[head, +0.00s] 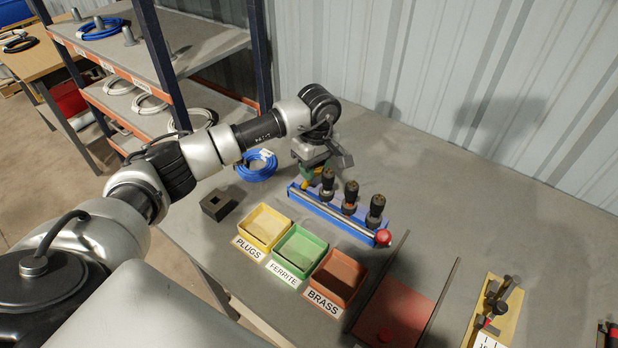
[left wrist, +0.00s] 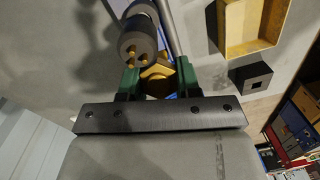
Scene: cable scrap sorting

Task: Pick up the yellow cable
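My left gripper (head: 305,178) points down at the left end of a blue rack (head: 347,217). Its green fingers also show in the left wrist view (left wrist: 157,80), standing apart on either side of a yellow piece (left wrist: 157,74). This piece may be part of the yellow cable, but most of it is hidden by the fingers. Whether the fingers press on it cannot be told. No other yellow cable shows. My right gripper is not in view.
Dark plugs (head: 350,197) stand on the rack right of my gripper; one plug (left wrist: 138,40) is close by in the wrist view. A yellow tray (head: 247,245), green tray (head: 281,270) and brown tray (head: 323,299) lie in front. A blue cable coil (head: 240,167) lies left.

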